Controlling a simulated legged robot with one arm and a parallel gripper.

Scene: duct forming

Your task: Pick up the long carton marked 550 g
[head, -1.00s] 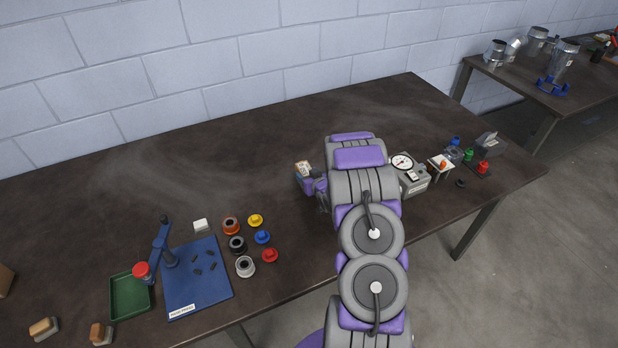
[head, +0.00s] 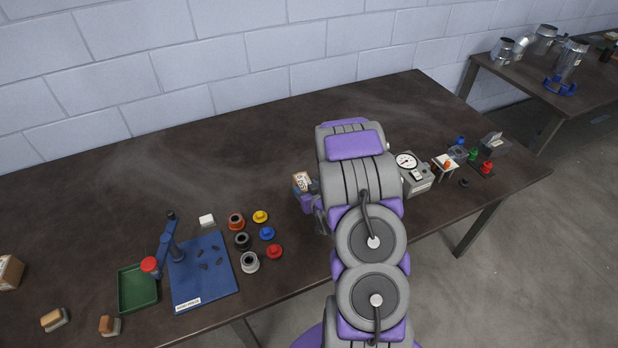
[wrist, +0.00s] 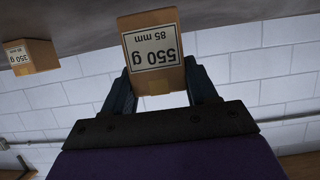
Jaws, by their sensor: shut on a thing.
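The brown carton (wrist: 152,50) with a white label reading 550 g and 85 mm is between the two dark fingers of my gripper (wrist: 158,88) in the wrist view, which looks upside down. My gripper is shut on it. In the head view the carton (head: 302,181) shows just left of my arm, label facing up. My gripper (head: 311,196) is partly hidden there by my arm links. I cannot tell whether the carton touches the table.
Another carton, apparently marked 350 g, (wrist: 30,56) shows in the wrist view. The dark table (head: 190,160) has a blue board (head: 215,285), green tray (head: 135,295) and coloured knobs at left. A dial gauge (head: 407,165) stands right of my arm. The table's back is clear.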

